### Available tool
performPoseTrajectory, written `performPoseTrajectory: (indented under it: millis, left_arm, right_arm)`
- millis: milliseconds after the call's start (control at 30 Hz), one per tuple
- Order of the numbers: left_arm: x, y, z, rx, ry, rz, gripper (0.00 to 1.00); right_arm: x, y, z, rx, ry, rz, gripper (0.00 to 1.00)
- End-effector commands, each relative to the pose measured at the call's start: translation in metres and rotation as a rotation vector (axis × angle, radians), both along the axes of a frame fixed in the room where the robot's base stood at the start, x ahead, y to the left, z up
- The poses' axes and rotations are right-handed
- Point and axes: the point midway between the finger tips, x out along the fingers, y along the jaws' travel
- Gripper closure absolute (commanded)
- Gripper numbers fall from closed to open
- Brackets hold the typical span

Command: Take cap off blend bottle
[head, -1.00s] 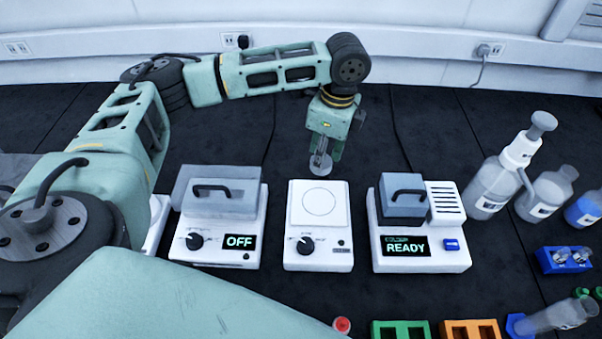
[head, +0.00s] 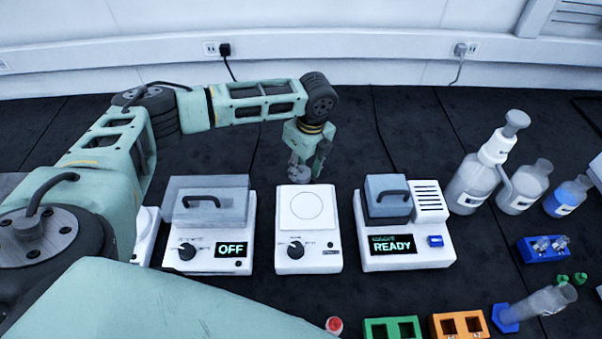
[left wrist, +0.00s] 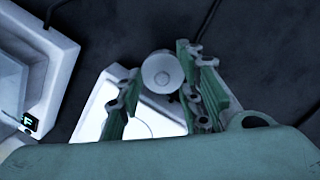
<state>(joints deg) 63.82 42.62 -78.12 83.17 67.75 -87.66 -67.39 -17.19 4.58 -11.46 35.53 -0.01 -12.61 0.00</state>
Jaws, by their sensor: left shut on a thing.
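My left gripper (head: 306,168) hangs just behind the middle white plate device (head: 309,252), fingers pointing down. It is shut on a small grey, partly clear thing (head: 299,172). In the left wrist view this thing shows as a pale round disc with a small centre knob (left wrist: 162,72) between the green fingers. It looks like a cap or stopper; its lower part is hidden and I cannot tell whether a bottle is attached. Clear bottles stand at the right: a pump bottle (head: 470,185), a plain one (head: 523,190) and one with blue liquid (head: 567,197). No label reading "blend" is legible. My right gripper is not visible.
A lidded device reading OFF (head: 210,262) stands left of the plate device, and one reading READY (head: 430,255) right of it. Green (head: 375,330) and orange (head: 440,332) racks, a blue holder (head: 528,250) and a clear cylinder (head: 548,300) lie nearer.

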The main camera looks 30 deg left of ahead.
Motion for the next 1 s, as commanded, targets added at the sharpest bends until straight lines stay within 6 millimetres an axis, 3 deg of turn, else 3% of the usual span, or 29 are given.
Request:
performPoseTrajectory:
  millis: [200,567,600,700,1000]
  left_arm:
    - [-0.001,0.0,-0.029,0.002,0.002,0.0,1.0]
    - [-0.001,0.0,-0.034,0.0,0.001,0.0,1.0]
    - [0.0,0.0,-0.034,0.0,0.001,0.0,0.65]
    - [-0.001,0.0,-0.034,0.001,0.001,0.0,0.58]
    - [0.0,0.0,-0.032,0.001,0.0,0.0,0.58]
  right_arm:
    - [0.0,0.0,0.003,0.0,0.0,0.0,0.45]
    - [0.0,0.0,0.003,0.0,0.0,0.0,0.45]
    - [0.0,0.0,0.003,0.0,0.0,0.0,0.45]
    - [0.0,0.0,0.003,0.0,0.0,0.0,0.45]
    - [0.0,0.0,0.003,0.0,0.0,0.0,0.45]
